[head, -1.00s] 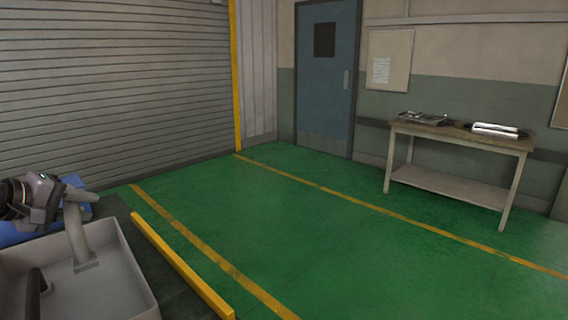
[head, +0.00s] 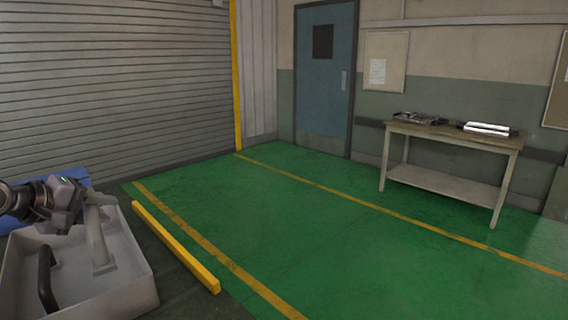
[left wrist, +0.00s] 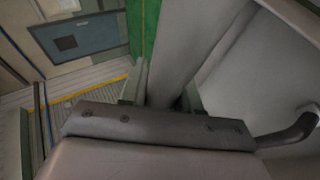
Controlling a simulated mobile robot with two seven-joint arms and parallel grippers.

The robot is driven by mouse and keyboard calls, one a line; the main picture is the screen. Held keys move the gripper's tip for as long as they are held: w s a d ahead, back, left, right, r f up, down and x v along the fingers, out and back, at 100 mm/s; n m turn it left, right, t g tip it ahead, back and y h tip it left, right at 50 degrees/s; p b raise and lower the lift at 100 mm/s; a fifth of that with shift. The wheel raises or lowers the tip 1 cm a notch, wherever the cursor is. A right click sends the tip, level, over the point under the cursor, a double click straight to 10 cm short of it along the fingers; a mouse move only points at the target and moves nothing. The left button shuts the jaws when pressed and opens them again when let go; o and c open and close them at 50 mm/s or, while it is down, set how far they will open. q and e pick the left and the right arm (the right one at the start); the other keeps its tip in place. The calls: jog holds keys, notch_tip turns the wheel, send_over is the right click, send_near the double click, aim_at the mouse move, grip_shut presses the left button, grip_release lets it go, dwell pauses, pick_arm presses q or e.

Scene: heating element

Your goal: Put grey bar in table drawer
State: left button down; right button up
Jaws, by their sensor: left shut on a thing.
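My left gripper (head: 84,196) is at the lower left of the head view, shut on the upper part of a grey bar (head: 99,240). The bar stands inside a grey tray-like cart (head: 140,276); its lower end meets the cart's floor at a square foot. I cannot tell whether it is fixed there. In the left wrist view the bar (left wrist: 195,45) runs up and away from between the fingers (left wrist: 165,98). A wooden table (head: 450,133) stands against the wall at the right; no drawer can be made out on it. My right gripper is out of view.
A black curved handle (head: 46,280) stands in the cart. A low yellow barrier (head: 175,246) runs beside the cart. Metal items (head: 487,129) lie on the table. A blue door (head: 325,75) is at the back. The green floor between is clear.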

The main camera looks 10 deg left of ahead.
pick_arm(q)
jog(key=w+d+f+m+g+h, duration=0.1)
jog(key=d+m+h, duration=0.1)
jog(key=d, duration=0.9)
jog(key=w+d+f+m+g+h, duration=0.1)
jog(key=d+f+m+h, duration=0.1)
jog(key=d, duration=1)
jog(key=s+a+f+n+y, duration=0.1)
jog(key=s+f, duration=0.2)
jog(key=f, duration=0.1)
jog(key=s+a+f+n+t+y, duration=0.1)
jog(key=s+f, duration=0.2)
jog(key=f, duration=0.2)
jog(key=s+a+f+n+t+y, duration=0.1)
jog(key=s+f+n, duration=0.1)
jog(key=s+f, duration=0.1)
jog(key=shift+s+f+y, duration=0.2)
jog(key=shift+f+y, duration=0.2)
jog(key=shift+f, duration=0.25)
jog(key=s+a+r+n+y, duration=0.2)
jog(key=s+a+n+y, duration=0.2)
jog(key=s, duration=0.3)
jog(key=shift+t, duration=0.4)
jog(key=d+r+p, duration=0.2)
jog(key=d, duration=0.1)
jog(key=d+r+p, duration=0.1)
jog(key=d, duration=0.1)
jog(key=shift+f, duration=0.1)
